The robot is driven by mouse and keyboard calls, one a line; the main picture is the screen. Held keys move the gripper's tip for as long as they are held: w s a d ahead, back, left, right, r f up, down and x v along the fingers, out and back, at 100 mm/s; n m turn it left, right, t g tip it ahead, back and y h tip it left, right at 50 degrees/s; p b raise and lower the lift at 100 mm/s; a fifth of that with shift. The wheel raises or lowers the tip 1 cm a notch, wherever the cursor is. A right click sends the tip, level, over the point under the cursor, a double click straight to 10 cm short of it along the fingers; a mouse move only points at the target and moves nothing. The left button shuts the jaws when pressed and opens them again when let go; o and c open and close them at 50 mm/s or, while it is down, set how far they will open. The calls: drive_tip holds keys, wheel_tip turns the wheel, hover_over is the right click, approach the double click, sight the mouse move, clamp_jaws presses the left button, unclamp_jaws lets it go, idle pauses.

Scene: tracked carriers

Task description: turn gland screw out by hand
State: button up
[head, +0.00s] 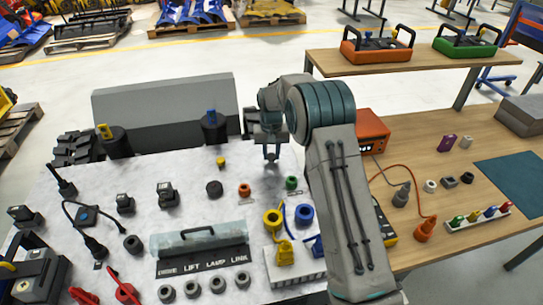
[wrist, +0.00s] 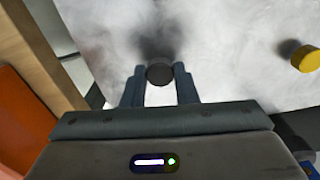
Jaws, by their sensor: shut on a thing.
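My gripper (head: 271,155) is over the back right part of the pale worktop (head: 205,180), fingers pointing down. In the wrist view, my gripper (wrist: 159,80) is shut on a dark round piece (wrist: 159,71), which I take to be the gland screw. One finger is on each side of it, and its dark flat end shows between the tips. A soft shadow lies on the worktop beyond it. In the head view the piece is hidden at the fingertips. I cannot tell whether it is seated in a thread or free.
A green ring piece (head: 291,183) and an orange ring piece (head: 244,190) stand nearby. A clear-covered case (head: 200,238) is in front. A wooden bench (head: 440,185) is right.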

drive_tip(key=n, duration=0.6)
drive_tip(key=shift+n+p, duration=0.3)
drive_tip(key=shift+n, duration=1.2)
drive_tip(key=n, duration=0.3)
drive_tip(key=shift+p, duration=0.35)
drive_tip(key=o, duration=0.9)
